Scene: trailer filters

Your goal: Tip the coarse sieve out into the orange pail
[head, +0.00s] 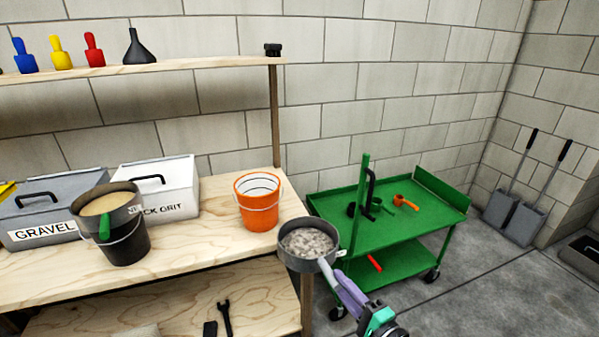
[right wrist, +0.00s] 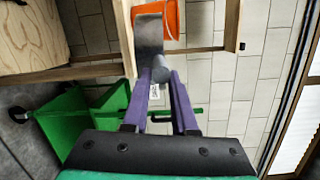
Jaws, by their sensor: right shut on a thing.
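The coarse sieve (head: 287,257), a round grey pan full of pale grey stones, is held about level off the bench's right end. My right gripper (head: 335,277), with purple fingers, is shut on its handle. In the right wrist view the fingers (right wrist: 160,78) grip the grey handle, and the sieve's grey side (right wrist: 149,35) shows beyond. The orange pail (head: 257,213) stands upright on the bench, behind and left of the sieve and apart from it. It also shows in the right wrist view (right wrist: 172,17), partly hidden. I see no contents in it. My left gripper is not in view.
On the wooden bench (head: 200,237), a green-handled sieve of sand (head: 105,203) sits on a black bucket (head: 127,246). Behind are the gravel box (head: 45,215) and a white box (head: 175,187). A green cart (head: 400,227) with tools stands right of the sieve.

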